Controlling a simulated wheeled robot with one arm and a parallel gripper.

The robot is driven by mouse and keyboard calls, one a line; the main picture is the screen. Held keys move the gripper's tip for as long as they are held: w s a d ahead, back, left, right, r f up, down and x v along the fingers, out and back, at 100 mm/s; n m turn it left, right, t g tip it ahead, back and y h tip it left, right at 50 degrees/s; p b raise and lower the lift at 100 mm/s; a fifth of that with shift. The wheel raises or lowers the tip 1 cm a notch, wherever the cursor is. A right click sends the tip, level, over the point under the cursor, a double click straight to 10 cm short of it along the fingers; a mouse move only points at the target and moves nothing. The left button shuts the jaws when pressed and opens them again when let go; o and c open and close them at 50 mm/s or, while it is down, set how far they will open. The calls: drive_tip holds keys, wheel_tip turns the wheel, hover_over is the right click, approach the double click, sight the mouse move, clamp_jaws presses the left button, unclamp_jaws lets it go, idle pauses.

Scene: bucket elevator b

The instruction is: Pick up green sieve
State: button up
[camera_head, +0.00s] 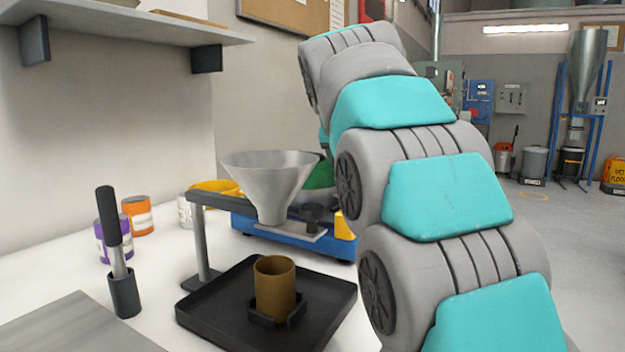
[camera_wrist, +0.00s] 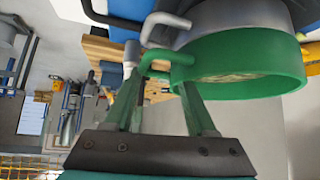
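The green sieve (camera_wrist: 245,55) fills the upper right of the wrist view, its round rim and mesh visible. Its looped green handle (camera_wrist: 152,62) points toward my gripper. In the head view the green sieve (camera_head: 319,178) shows only in part, behind the metal funnel and beside my arm. My gripper (camera_wrist: 160,85) is open, with its two fingers apart and the handle at or just beyond their tips. I cannot tell whether a finger touches the sieve. In the head view my gripper is hidden behind my arm.
A grey funnel (camera_head: 268,178) on a stand is in front of the blue machine (camera_head: 270,232). A black tray (camera_head: 215,329) holds a brown cup (camera_head: 275,284). A yellow ring-like item (camera_head: 217,187) and orange jar (camera_head: 138,215) are behind. A shelf (camera_head: 120,25) overhangs the left.

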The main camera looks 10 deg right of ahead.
clamp_jaws()
drive_tip(key=shift+f, duration=0.1)
idle(0.9)
